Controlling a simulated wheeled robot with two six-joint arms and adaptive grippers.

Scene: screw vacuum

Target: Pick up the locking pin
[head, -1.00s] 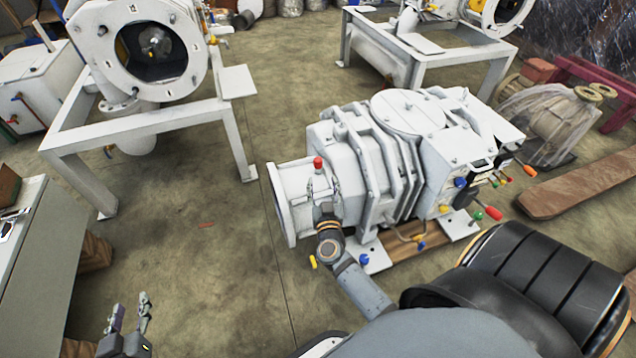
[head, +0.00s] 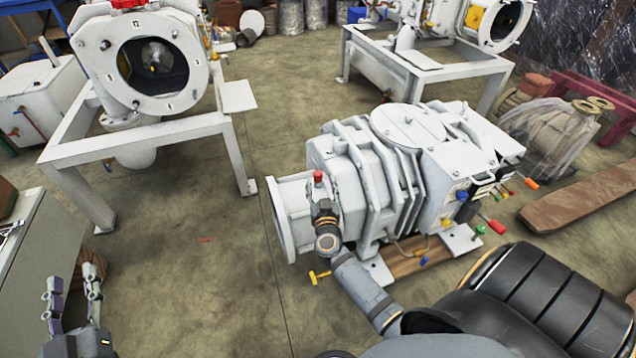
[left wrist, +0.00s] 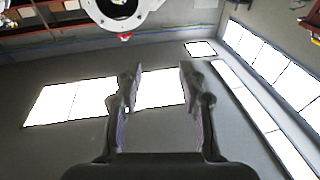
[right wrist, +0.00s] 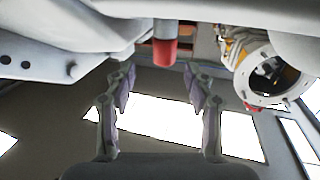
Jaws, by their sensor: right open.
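A red-capped pin (head: 318,176), which I take to be the locking pin, stands upright on the round white neck of the pump (head: 290,222). In the right wrist view the red cap (right wrist: 165,52) lies beyond and between my fingertips, apart from them. My right gripper (head: 325,205) is open and empty just on the near side of the cap; its fingers (right wrist: 160,78) show apart. My left gripper (head: 74,277) is open and empty at the lower left, far from the pin; its spread fingers show in the left wrist view (left wrist: 158,72).
A yellow T-shaped handle (head: 319,277) sits below my right forearm. A grey bench (head: 40,260) is close to my left gripper. A white flanged vessel on a frame (head: 140,150) stands behind. Bare floor lies between bench and pump.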

